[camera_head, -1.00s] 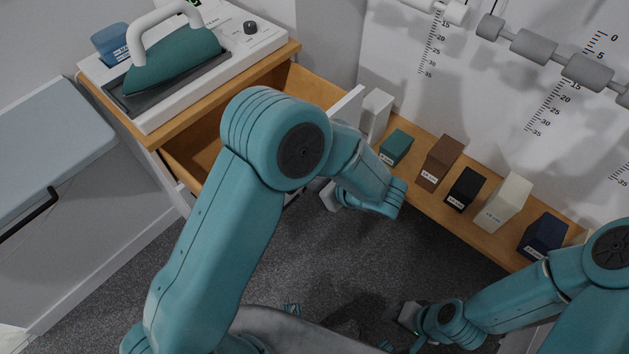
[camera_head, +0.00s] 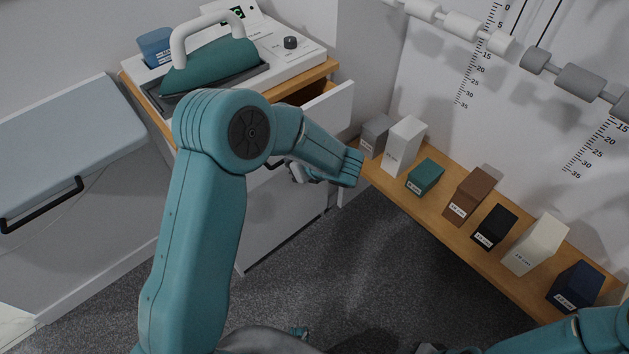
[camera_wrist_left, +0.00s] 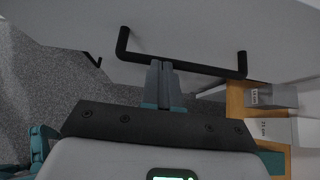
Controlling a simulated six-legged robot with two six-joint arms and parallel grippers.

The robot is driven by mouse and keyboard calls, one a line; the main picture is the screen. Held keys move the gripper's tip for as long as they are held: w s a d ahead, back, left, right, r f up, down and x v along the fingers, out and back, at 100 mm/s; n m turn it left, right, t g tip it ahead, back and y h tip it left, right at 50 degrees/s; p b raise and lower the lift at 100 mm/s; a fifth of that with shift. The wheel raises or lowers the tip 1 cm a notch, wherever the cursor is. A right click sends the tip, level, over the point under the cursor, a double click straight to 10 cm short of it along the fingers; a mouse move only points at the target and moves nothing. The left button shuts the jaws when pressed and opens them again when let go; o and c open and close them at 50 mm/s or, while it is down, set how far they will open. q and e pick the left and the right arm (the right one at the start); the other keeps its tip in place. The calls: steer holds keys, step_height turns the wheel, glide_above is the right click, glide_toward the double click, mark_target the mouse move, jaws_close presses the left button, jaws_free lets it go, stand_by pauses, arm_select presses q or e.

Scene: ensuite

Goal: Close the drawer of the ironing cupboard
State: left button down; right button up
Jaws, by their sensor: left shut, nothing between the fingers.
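The ironing cupboard (camera_head: 331,67) stands at the upper left with an iron on its top. Its drawer (camera_head: 328,112) is partly pulled out; a strip of its wooden inside shows behind the pale front. My left gripper (camera_head: 296,172) is at the drawer front, partly covered by my own arm. In the left wrist view the shut, empty fingers (camera_wrist_left: 161,72) point at the pale front, close to the black bar handle (camera_wrist_left: 205,69) and overlapping it in the picture. Whether they touch cannot be told. My right arm shows at the lower right; its fingers are out of view.
A low wooden shelf (camera_head: 395,187) with several labelled boxes runs along the right wall.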

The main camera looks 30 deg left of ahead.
arm_select(q)
steer(key=w+a, duration=0.2)
steer(key=a, duration=0.5)
steer(key=shift+w+a+b, duration=0.3)
steer(key=shift+w+a, duration=0.1)
arm_select(e)
steer(key=shift+f, duration=0.4)
arm_select(q)
steer(key=shift+a+r, duration=0.1)
steer(key=shift+r, duration=0.1)
steer(key=d, duration=0.1)
steer(key=s+d+r, duration=0.1)
steer(key=d, duration=0.3)
steer(key=shift+s+r, duration=0.2)
steer(key=shift+s, duration=0.15)
steer(key=v, duration=0.8)
steer(key=shift+d+r+p, duration=0.2)
steer(key=shift+d+p, duration=0.1)
steer(key=shift+d, duration=0.05)
arm_select(e)
steer(key=shift+s+d+r, duration=0.25)
steer(key=shift+s+d, duration=0.5)
